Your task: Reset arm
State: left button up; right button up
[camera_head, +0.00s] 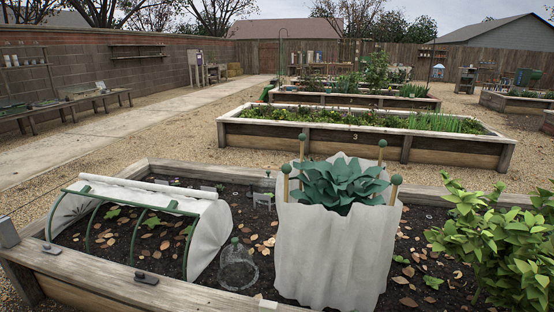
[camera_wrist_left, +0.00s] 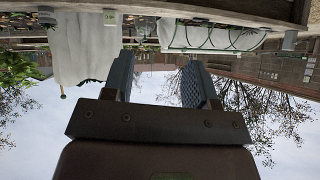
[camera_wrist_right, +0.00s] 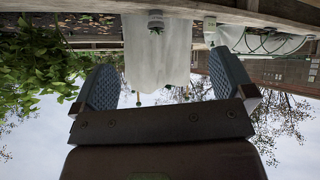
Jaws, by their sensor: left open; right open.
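My left gripper (camera_wrist_left: 160,82) is open and empty in the left wrist view, with its two dark textured fingers apart. My right gripper (camera_wrist_right: 168,85) is open and empty in the right wrist view, its fingers wide apart. Both wrist views are upside down, with sky between and around the fingers. Neither gripper touches anything. Neither arm shows in the head view.
A raised bed (camera_head: 60,262) stands close in front, holding a hooped white cover (camera_head: 212,230), a clear cloche (camera_head: 238,268), a white fabric wrap (camera_head: 335,245) around a leafy plant (camera_head: 342,184), and a green bush (camera_head: 505,240). Another bed (camera_head: 350,143) stands behind, across gravel.

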pick_arm(q)
notch_tip(320, 180, up, 8)
jog(key=s+n+p, duration=0.1)
jog(key=p, duration=0.9)
jog(key=shift+s+a+r+t+p, duration=0.15)
jog(key=shift+s+a+t+p, duration=0.1)
jog(key=shift+s+t+p, duration=0.05)
pick_arm(e)
notch_tip(320, 180, up, 9)
jog(key=m+t, duration=0.1)
jog(key=shift+d+r, duration=0.2)
jog(key=shift+s, duration=0.1)
